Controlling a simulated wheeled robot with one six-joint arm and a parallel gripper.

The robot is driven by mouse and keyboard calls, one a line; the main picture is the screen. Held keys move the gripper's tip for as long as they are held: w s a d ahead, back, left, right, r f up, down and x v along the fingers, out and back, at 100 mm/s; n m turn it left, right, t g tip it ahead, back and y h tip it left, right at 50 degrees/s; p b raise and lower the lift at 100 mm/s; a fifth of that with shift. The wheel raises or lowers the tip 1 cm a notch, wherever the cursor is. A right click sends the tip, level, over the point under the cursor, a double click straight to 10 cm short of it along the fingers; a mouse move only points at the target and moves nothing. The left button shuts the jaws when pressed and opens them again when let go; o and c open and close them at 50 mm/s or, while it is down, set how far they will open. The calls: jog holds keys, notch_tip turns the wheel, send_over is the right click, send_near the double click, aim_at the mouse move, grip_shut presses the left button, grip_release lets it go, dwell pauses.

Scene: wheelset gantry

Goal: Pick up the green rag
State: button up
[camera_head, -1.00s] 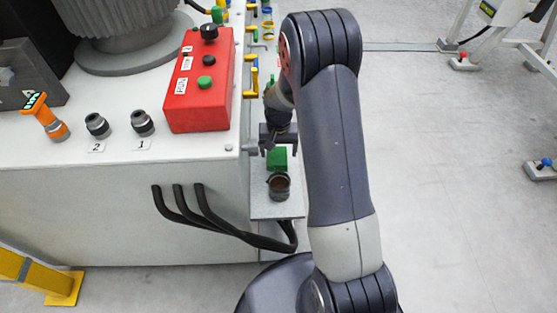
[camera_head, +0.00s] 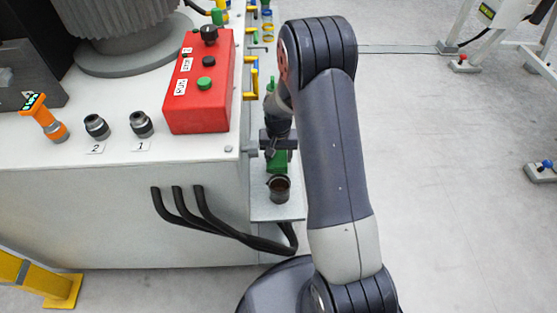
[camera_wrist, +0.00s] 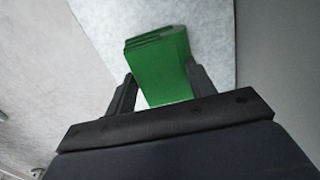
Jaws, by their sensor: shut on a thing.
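The green rag (camera_wrist: 160,62) is a folded block that stands between my two fingers in the wrist view. In the head view the rag (camera_head: 278,163) shows over the small grey side shelf (camera_head: 268,207), just behind a dark cup. My gripper (camera_head: 277,150) points down at it from above and is shut on it. The fingers also show in the wrist view (camera_wrist: 160,85), one on each side of the rag. Whether the rag still touches the shelf, I cannot tell.
The dark open cup (camera_head: 279,188) stands close in front of the rag. The white machine bench (camera_head: 200,155) with a red control box (camera_head: 200,85) is to the left. Black cables (camera_head: 215,225) curve below the shelf. Grey floor is open at right.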

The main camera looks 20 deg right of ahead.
aim_at(278, 158)
jog(key=shift+r, duration=0.1)
notch_tip(278, 158, up, 10)
jog(key=p, duration=0.2)
dwell(0.3)
